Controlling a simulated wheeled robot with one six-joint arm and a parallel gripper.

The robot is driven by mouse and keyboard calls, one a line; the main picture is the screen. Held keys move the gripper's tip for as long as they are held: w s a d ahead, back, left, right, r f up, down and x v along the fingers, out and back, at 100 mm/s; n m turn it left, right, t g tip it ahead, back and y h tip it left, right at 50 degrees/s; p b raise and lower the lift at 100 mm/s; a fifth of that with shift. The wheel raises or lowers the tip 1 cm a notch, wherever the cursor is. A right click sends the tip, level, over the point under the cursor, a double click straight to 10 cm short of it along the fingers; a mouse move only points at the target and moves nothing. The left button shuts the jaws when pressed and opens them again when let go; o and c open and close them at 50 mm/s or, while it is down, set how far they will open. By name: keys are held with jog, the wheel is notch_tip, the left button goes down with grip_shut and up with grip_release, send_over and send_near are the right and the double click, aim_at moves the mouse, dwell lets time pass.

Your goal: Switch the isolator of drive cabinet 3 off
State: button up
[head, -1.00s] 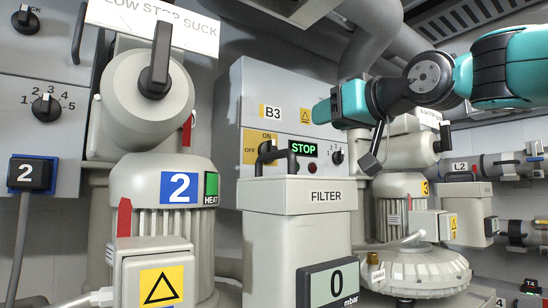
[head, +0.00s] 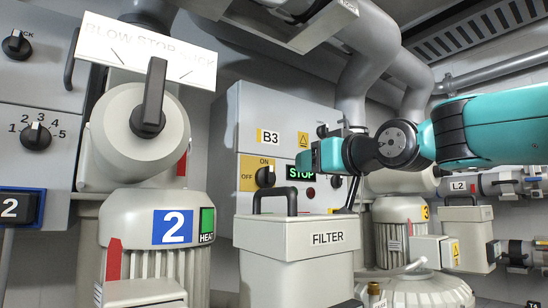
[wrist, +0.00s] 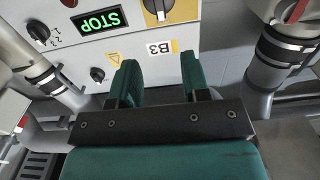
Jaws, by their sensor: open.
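Drive cabinet B3 (head: 285,118) is the pale grey box in the middle of the head view. Its isolator (head: 265,177) is a black knob on a yellow OFF/ON plate, left of the green STOP display (head: 299,173). The handle looks roughly upright under ON, its lower part close behind the filter handle. In the wrist view the isolator (wrist: 157,8) is at the top edge, partly cut off. My gripper (head: 305,161) is in front of the cabinet, overlapping the display's edge, right of the isolator. In the wrist view my gripper (wrist: 162,72) has its green fingers apart, with nothing between them.
The filter box (head: 300,245) with its black handle (head: 275,200) stands before the cabinet. Blower 2 (head: 150,215) is at left, blower 3 (head: 400,215) at right. A selector knob (wrist: 38,30) and the B3 label (wrist: 160,48) show in the wrist view.

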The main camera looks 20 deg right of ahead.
aim_at(272, 173)
jog(key=p+x, duration=0.5)
jog(key=x, duration=0.7)
jog(key=shift+w+a+p, duration=0.1)
jog(key=shift+w+p, duration=0.1)
jog(key=shift+p, duration=0.2)
jog(key=shift+w+a+f, duration=0.2)
jog(key=shift+w, duration=0.35)
grip_shut()
